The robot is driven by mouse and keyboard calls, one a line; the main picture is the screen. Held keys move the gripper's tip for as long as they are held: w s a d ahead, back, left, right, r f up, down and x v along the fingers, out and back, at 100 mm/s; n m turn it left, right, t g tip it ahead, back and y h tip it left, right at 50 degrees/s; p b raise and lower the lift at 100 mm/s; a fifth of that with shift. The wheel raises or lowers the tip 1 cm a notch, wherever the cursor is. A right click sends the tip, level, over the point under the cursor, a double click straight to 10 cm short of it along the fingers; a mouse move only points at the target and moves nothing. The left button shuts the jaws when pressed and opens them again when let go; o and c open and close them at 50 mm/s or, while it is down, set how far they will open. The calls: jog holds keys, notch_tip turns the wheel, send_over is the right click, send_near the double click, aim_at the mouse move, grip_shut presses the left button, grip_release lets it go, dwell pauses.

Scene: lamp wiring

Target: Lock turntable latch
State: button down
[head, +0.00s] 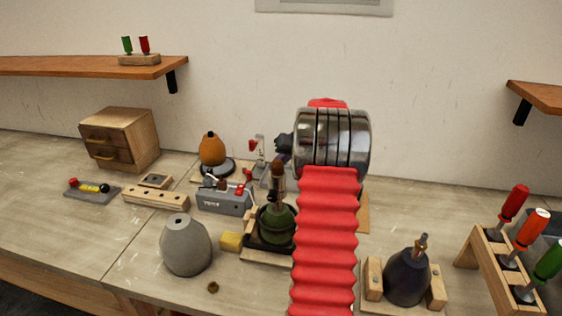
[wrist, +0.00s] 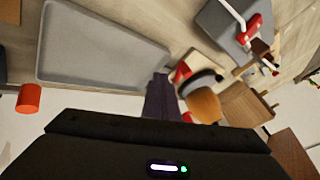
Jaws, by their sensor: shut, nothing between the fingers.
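My gripper (head: 283,148) is raised at the back of the bench in the head view, partly hidden by my red-sleeved arm. In the wrist view its dark fingers (wrist: 163,98) are together with nothing between them. A green lamp body (head: 277,225) stands upright in a dark holder on a wooden base, with a yellow block (head: 231,241) at its left. I cannot tell for sure which part is the turntable latch. A red-tipped upright lever (head: 253,146) stands left of my gripper. An orange lamp body (head: 212,149) on a dark round base also shows in the wrist view (wrist: 203,105).
A grey test box (head: 224,199) and a grey lamp body (head: 186,245) stand left of the green one. A dark blue lamp body (head: 407,277) sits in a wooden cradle at front right, beside a screwdriver rack (head: 489,262). A wooden drawer box (head: 119,139) stands at back left.

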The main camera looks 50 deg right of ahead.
aim_at(247, 172)
jog(key=x, duration=0.4)
jog(key=shift+w+a, duration=0.1)
jog(key=shift+a, duration=0.05)
jog(key=shift+w+a+r, duration=0.15)
jog(key=shift+w+a, duration=0.55)
jog(key=shift+a, duration=0.15)
jog(key=shift+w+a, duration=0.45)
jog(key=shift+a, duration=0.3)
jog(key=shift+d, duration=0.3)
jog(key=shift+s, duration=0.1)
jog(key=shift+d, duration=0.1)
